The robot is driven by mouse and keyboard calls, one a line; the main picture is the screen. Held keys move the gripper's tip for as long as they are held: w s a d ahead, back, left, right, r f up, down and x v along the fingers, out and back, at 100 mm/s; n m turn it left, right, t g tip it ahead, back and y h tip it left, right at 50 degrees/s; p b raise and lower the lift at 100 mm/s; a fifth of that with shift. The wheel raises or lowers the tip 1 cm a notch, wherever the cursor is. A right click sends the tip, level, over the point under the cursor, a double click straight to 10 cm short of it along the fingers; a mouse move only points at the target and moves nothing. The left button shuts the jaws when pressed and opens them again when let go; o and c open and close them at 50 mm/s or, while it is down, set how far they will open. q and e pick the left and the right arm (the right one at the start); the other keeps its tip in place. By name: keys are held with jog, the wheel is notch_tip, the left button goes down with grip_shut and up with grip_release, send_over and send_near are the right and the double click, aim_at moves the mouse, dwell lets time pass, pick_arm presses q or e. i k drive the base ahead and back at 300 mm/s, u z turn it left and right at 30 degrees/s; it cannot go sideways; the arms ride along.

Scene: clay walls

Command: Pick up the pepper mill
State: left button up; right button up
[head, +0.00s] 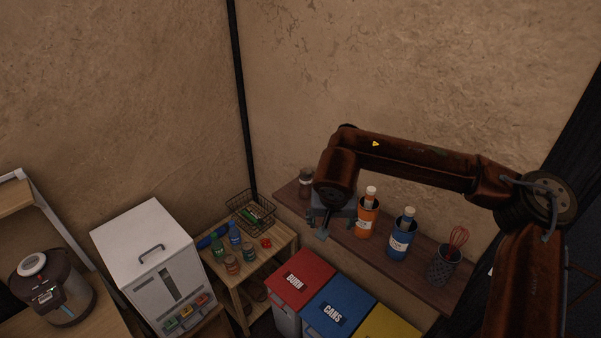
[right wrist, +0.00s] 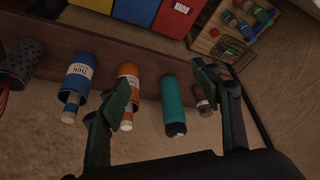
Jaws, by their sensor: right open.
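A small brown item that looks like the pepper mill (head: 306,183) stands at the left end of the wall shelf. In the right wrist view the brown item (right wrist: 202,101) is partly hidden behind one finger. My right gripper (head: 329,226) is over the shelf, just right of the brown item, and open. In the right wrist view, a teal bottle (right wrist: 172,104) appears between the spread fingers of the gripper (right wrist: 160,76), with nothing visibly gripped. The head view hides the teal bottle behind my right gripper. My left gripper is not in view.
An orange bottle (head: 367,218), a blue bottle (head: 401,238) and a mesh cup with a whisk (head: 444,265) stand farther right on the shelf (head: 425,276). Red (head: 300,268), blue (head: 340,299) and yellow bins are below. A wooden rack (head: 255,281) with jars stands left.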

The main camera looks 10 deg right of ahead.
aim_at(306, 184)
jog(key=i, duration=1.15)
